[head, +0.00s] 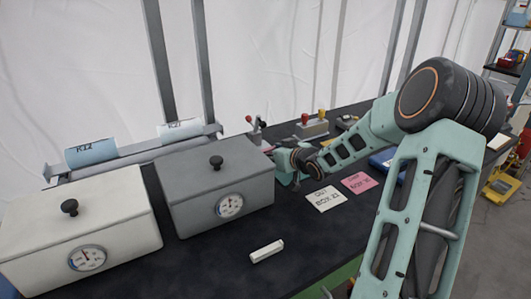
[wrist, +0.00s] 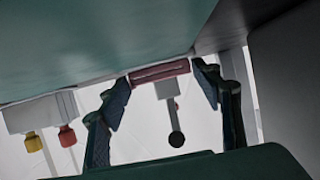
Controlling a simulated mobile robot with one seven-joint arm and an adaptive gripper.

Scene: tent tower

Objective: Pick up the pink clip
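In the wrist view the pink clip (wrist: 160,71) is a short reddish-pink bar lying crosswise between the two fingertips of my gripper (wrist: 162,74). Its ends appear to meet the fingertips, so the gripper looks shut on it. In the head view my gripper (head: 288,163) is at the right side of the grey box (head: 208,180), low over the dark table. The clip cannot be made out in the head view; the gripper and box hide that spot.
A white box (head: 72,222) with a gauge stands left of the grey one. A white bar (head: 267,251) lies in front. A white card (head: 325,199) and a pink card (head: 360,183) lie right of the gripper. A box with red and yellow knobs (head: 312,128) stands behind.

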